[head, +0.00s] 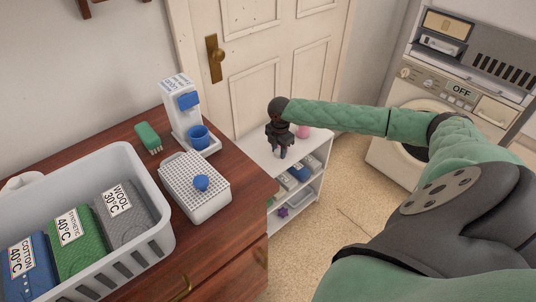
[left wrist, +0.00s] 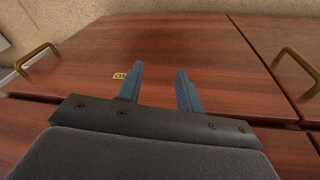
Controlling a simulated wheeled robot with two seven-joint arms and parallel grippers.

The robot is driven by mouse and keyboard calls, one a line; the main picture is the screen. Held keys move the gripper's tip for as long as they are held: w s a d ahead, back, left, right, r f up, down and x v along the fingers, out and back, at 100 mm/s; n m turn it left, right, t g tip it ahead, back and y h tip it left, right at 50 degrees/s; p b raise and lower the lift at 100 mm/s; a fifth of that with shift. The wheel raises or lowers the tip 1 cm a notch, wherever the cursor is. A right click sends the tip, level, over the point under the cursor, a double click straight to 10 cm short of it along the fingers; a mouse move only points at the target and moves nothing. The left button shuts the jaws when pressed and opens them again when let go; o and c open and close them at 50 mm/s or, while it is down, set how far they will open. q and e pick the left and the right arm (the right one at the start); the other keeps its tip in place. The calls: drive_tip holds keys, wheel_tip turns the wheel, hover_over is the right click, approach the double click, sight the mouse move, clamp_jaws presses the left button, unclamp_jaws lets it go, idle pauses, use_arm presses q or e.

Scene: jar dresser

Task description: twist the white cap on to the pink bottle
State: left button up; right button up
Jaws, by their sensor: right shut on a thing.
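The pink bottle (head: 303,131) shows only in part on top of the white shelf (head: 262,152), just right of my right gripper (head: 281,154). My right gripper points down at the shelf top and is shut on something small. The held thing is too small and hidden to make out, and I cannot pick out the white cap. My left gripper (left wrist: 160,85) shows only in the left wrist view. Its blue fingers are apart with nothing between them, in front of a reddish wooden surface.
The wooden dresser (head: 155,262) carries a laundry basket (head: 150,240) with labelled boxes, a dispenser with a blue cup (head: 198,136), a perforated box (head: 205,205) and a green brush (head: 148,138). A washing machine (head: 395,120) stands at the right. Brass handles (left wrist: 297,70) stick out near my left gripper.

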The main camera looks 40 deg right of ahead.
drive_tip(key=shift+s+d+r, duration=0.85)
drive_tip(key=shift+s+d, duration=0.1)
drive_tip(key=shift+s, duration=0.05)
